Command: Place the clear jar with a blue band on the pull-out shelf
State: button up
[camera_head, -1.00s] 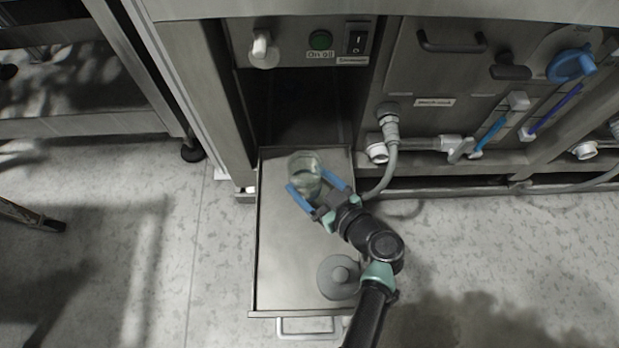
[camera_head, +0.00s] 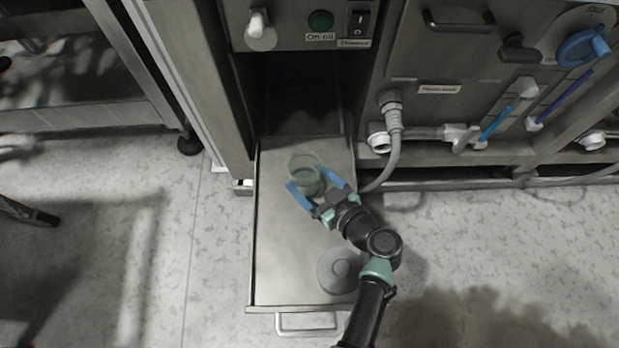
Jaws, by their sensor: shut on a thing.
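The clear jar (camera_head: 305,168) is see-through with a greenish tint. Its blue band cannot be told apart from the blue fingers. My gripper (camera_head: 313,187) is shut on the jar, with one blue finger on each side of it. The pull-out shelf (camera_head: 285,250) is a grey metal tray drawn out from under the machine, with a handle at its front. The jar is over the back half of the shelf. I cannot tell whether its base touches the shelf.
A grey round lidded thing with a knob (camera_head: 338,270) is at the shelf's front right. A grey hose (camera_head: 394,150) hangs just right of the shelf's back. The shelf's left and front-left parts are clear. A dark opening (camera_head: 300,100) lies behind the shelf.

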jog(key=shift+f+b, duration=0.4)
jog(key=shift+f, duration=0.05)
jog(key=o, duration=1.4)
jog(key=shift+o, duration=0.2)
notch_tip(320, 180, up, 10)
jog(key=p, duration=0.5)
jog(key=shift+p, duration=0.35)
